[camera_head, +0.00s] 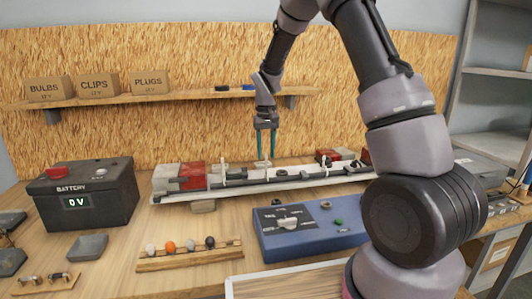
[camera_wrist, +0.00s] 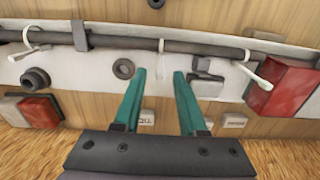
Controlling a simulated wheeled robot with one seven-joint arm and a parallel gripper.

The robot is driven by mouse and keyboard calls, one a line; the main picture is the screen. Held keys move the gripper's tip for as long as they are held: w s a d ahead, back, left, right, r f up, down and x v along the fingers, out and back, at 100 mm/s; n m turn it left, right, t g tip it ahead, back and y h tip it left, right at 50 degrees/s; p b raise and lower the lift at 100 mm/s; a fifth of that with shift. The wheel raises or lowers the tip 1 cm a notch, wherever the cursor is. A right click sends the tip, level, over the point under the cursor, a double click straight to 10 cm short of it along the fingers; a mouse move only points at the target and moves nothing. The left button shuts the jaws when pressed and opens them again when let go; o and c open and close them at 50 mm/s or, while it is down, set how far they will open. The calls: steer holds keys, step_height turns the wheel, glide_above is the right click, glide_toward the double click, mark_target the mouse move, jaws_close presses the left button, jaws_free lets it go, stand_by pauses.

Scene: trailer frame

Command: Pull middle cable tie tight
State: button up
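My gripper (camera_head: 266,157) points down over the middle of the white trailer frame (camera_head: 170,197). In the wrist view its two teal fingers (camera_wrist: 159,74) are apart, with nothing clearly held between them. The middle cable tie (camera_wrist: 160,45) is a thin white band around the dark cable (camera_wrist: 200,48), just beyond the fingertips and roughly in line with the gap. Whether its tail lies between the fingers I cannot tell. Another white tie (camera_wrist: 246,66) is to the right, near the red lamp (camera_wrist: 281,88). A third tie (camera_wrist: 27,38) is at the left.
A black battery (camera_head: 85,195) reading 0 V stands left. A blue control box (camera_head: 305,238) and a wooden rack of coloured knobs (camera_head: 190,258) lie in front of the frame. A shelf with labelled boxes (camera_head: 98,86) is on the back wall.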

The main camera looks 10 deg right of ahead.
steer(key=shift+r, duration=0.1)
step_height(320, 180, up, 11)
steer(key=shift+f, duration=0.2)
stand_by(0.5)
steer(key=s+d+r+m+t+y, duration=0.1)
steer(key=s+d+r+m+t, duration=0.3)
steer(key=s+r, duration=0.8)
steer(key=s+d+r+t, duration=0.1)
steer(key=s+d, duration=0.1)
steer(key=s, duration=0.6)
steer(key=s+d+t+y, duration=0.1)
steer(key=s+d+t, duration=0.1)
steer(key=s, duration=0.6)
steer(key=shift+s+d+r+m, duration=0.3)
steer(key=shift+d+r, duration=0.05)
